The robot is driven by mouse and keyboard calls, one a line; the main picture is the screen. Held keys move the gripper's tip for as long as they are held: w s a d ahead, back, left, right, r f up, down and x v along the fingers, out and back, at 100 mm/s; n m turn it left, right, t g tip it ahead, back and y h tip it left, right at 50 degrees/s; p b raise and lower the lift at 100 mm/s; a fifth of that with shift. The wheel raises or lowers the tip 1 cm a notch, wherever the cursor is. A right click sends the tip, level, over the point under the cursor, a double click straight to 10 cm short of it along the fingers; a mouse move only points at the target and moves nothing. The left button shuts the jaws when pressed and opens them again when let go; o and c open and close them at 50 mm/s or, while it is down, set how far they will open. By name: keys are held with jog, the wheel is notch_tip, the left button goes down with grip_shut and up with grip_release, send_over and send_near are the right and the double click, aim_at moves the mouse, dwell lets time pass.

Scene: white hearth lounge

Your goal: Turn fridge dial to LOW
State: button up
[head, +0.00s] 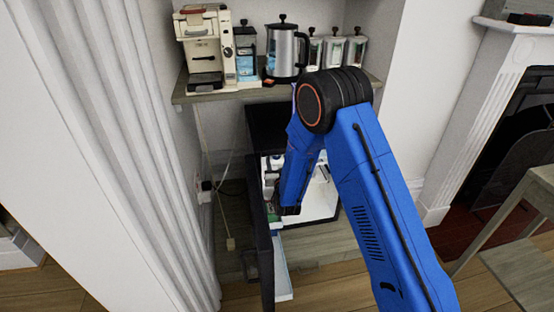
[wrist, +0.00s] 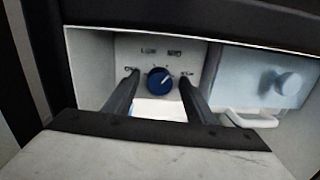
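The blue fridge dial (wrist: 160,80) sits on a pale panel inside the fridge. Labels around it read LOW (wrist: 148,51) at upper left and MID (wrist: 174,52) at upper right; the side labels are partly covered by my fingers. A light mark shows on the knob, seemingly toward the upper right, but it is too small to be sure. My gripper (wrist: 158,79) is open, one finger on each side of the dial; I cannot tell whether they touch it. In the head view, my arm reaches into the open small black fridge (head: 268,125), and the dial is hidden.
The fridge door (head: 264,240) stands open, close to my arm's left. A shelf (head: 225,95) above the fridge holds a coffee machine (head: 205,45), a kettle (head: 285,52) and canisters. Inside, a drawer-like box with a round knob (wrist: 288,83) is right of the dial.

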jog(key=v, duration=1.7)
jog(key=shift+s, duration=0.25)
